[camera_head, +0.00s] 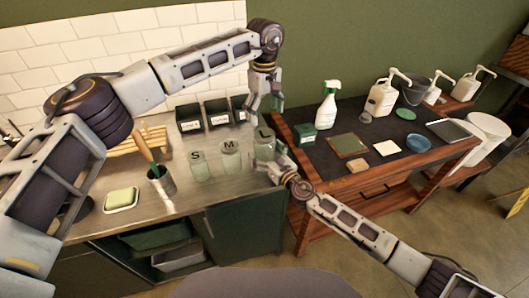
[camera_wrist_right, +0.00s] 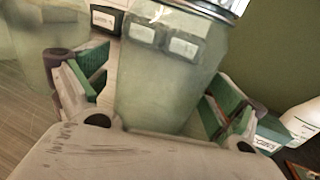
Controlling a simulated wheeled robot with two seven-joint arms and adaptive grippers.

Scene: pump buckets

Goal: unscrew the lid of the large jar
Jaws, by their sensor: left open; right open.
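The large jar (camera_head: 264,146) stands at the right end of the metal counter, with an L on its lid. In the right wrist view the pale green glass jar (camera_wrist_right: 165,80) fills the middle, with its metal lid rim at the top edge. My right gripper (camera_head: 274,168) is open around the jar's lower body, its green pads (camera_wrist_right: 160,95) on either side. My left gripper (camera_head: 265,104) is open above the jar, pointing down. I cannot tell whether its fingers touch the lid.
The S jar (camera_head: 200,166) and M jar (camera_head: 230,154) stand left of the large jar. Dark labelled bins (camera_head: 190,118) stand behind. A utensil cup (camera_head: 161,184) and soap dish (camera_head: 121,200) are at left. The dark table at right holds a spray bottle (camera_head: 328,105) and pump containers (camera_head: 382,98).

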